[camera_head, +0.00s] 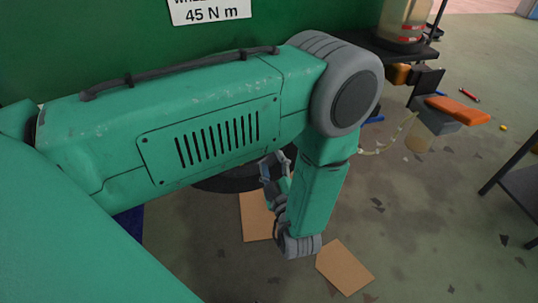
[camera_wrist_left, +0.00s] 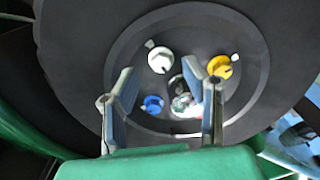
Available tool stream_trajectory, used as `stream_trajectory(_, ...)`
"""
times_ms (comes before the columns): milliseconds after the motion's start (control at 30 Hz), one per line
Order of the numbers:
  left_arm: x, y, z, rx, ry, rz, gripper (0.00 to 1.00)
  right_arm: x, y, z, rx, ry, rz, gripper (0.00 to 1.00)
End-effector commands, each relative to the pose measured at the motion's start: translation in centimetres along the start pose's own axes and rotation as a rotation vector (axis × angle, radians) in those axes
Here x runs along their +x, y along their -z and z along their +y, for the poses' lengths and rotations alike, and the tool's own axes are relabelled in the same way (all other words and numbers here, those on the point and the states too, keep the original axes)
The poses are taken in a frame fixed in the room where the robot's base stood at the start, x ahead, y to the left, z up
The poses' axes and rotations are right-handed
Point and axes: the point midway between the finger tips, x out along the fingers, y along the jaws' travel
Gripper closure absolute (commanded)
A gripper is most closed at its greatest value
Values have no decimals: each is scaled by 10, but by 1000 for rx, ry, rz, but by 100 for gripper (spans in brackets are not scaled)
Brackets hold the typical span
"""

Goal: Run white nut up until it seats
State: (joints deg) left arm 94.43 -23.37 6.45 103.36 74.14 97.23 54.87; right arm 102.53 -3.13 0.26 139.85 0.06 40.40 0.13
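The white nut (camera_wrist_left: 160,62) sits on the round dark wheel hub (camera_wrist_left: 125,50), in the upper middle of the left wrist view. My left gripper (camera_wrist_left: 170,78) is open, its two fingers apart in front of the hub. The white nut shows between and beyond the fingertips, with no finger seen touching it. I cannot tell how far the white nut is seated.
A black tire (camera_head: 225,184) shows behind my arm. Cardboard pieces (camera_head: 344,267) lie on the floor. A sign reading 45 N m (camera_head: 210,10) is on the green panel above. An orange object (camera_head: 458,110) and a dark table (camera_head: 522,188) stand at the right. A bright pale fitting (camera_wrist_left: 183,102) is near the hub's center.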

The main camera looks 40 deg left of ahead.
Motion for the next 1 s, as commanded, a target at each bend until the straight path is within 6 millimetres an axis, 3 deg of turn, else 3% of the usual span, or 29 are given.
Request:
stream_trajectory(233,31,0,0,0,-1,1,60,6,0,0,0,0,0,60)
stream_trajectory(600,37,0,0,0,0,0,60,6,0,0,0,0,0,60)
stream_trajectory(733,37,0,0,0,0,0,100,6,0,0,0,0,0,60)
stream_trajectory(1000,37,0,0,11,1,-1,100,6,0,0,0,0,0,60)
